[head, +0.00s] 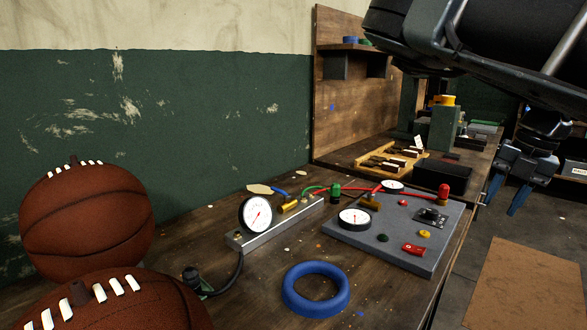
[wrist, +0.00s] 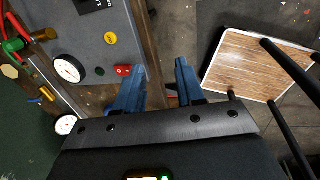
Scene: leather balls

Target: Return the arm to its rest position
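My gripper (head: 507,192) hangs at the right of the head view, beyond the right edge of the workbench (head: 384,290) and above the floor. Its two blue fingers point down and stand apart with nothing between them. In the wrist view my gripper (wrist: 160,85) also shows its blue fingers spread and empty, with the bench edge below them. My dark arm link crosses the top right of the head view and hides part of the background.
Two brown laced balls (head: 85,222) sit at the left of the bench.

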